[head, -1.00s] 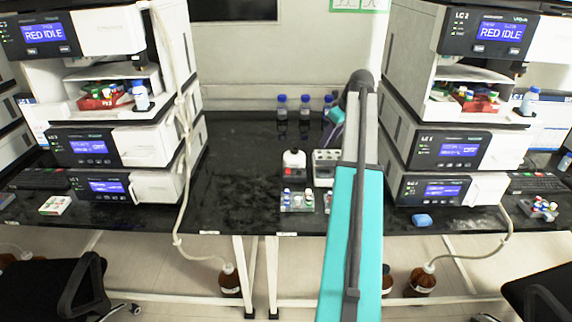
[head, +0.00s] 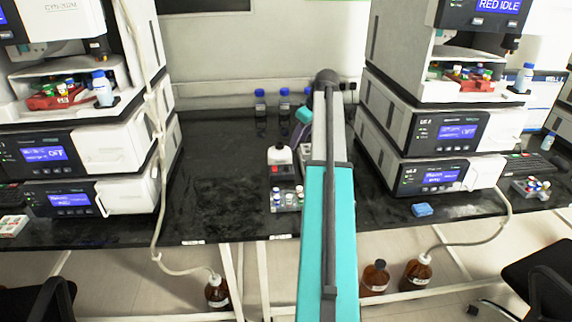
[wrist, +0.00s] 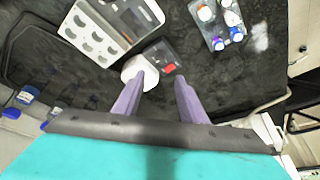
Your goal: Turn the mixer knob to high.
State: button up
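The mixer (head: 281,160) is a small device with a white top, a dark body and a red knob (head: 275,170) on its front. It stands upright on the black bench, left of my arm. In the wrist view, the mixer's white top (wrist: 134,66) and red knob (wrist: 170,68) lie just beyond my fingertips. My gripper (wrist: 160,78) has two purple fingers, apart and empty. They point toward the mixer, and I cannot tell whether they touch it. In the head view my arm hides most of the gripper. The knob's setting is too small to read.
A vial rack (head: 288,197) stands in front of the mixer. A white rack with holes (wrist: 110,28) is beside it. Blue-capped bottles (head: 260,102) stand behind. Instrument stacks flank the bench on the left (head: 120,145) and right (head: 400,115). Bench left of the mixer is clear.

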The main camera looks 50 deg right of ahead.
aim_at(287, 165)
jog(key=shift+f, duration=0.15)
jog(key=shift+p+x, duration=0.6)
jog(key=shift+x, duration=6.2)
grip_shut()
